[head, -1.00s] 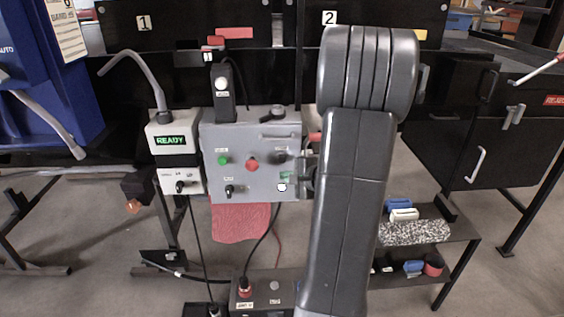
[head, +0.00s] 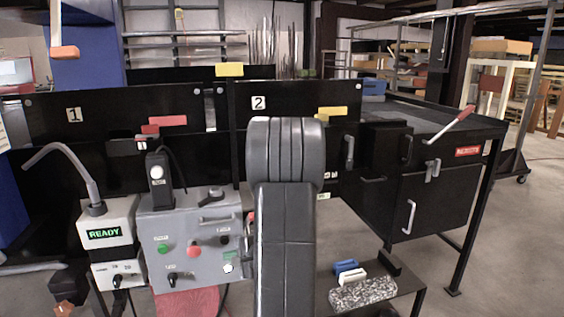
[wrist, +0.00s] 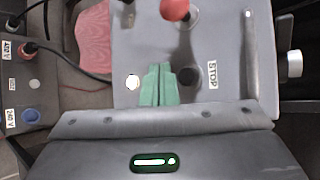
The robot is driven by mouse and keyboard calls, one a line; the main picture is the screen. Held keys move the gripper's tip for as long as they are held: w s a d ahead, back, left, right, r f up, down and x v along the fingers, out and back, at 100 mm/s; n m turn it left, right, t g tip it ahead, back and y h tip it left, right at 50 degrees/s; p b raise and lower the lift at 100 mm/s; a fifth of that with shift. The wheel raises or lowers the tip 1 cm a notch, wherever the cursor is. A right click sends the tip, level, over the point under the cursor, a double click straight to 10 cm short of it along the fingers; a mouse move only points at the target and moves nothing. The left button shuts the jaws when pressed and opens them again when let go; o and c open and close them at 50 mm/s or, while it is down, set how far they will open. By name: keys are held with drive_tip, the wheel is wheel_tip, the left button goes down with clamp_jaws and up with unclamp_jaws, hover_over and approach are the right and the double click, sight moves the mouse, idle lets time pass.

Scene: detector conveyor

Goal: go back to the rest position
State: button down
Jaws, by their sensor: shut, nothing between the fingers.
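My gripper (wrist: 160,84) shows in the wrist view as two green fingers pressed together, with nothing between them. It is over the face of the grey control box (wrist: 225,45), near a white button (wrist: 133,82) and the STOP label (wrist: 212,75). Whether the fingertips touch the box I cannot tell. In the head view my arm stands upright in the middle, bent at the top, and covers the right edge of the grey control box (head: 208,215). That box carries a green button (head: 163,250) and a red button (head: 194,251).
A unit reading READY (head: 104,233) with a bent grey tube stands left of the box. Black panels marked 1 (head: 73,114) and 2 (head: 258,102) stand behind. A black rejects cabinet (head: 440,205) is at right. A low shelf (head: 400,285) holds blue and white items.

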drive_tip(key=shift+s+d+b, duration=0.25)
drive_tip(key=shift+s+b, duration=0.05)
drive_tip(key=shift+s, duration=0.5)
drive_tip(key=shift+s+d+b, duration=0.2)
drive_tip(key=shift+s+b, duration=0.05)
drive_tip(key=shift+s, duration=0.6)
drive_tip(key=shift+s+d+b, duration=0.25)
drive_tip(key=shift+s+b, duration=0.05)
drive_tip(key=shift+s, duration=0.5)
drive_tip(key=shift+w, duration=0.15)
drive_tip(key=w, duration=0.1)
drive_tip(key=w+a+b, duration=0.1)
drive_tip(key=w, duration=0.3)
drive_tip(key=shift+a+f, duration=0.25)
drive_tip(key=shift+f, duration=0.05)
drive_tip(key=r+p, duration=0.1)
drive_tip(key=p, duration=0.1)
drive_tip(key=shift+p, duration=0.3)
drive_tip(key=shift+p, duration=0.85)
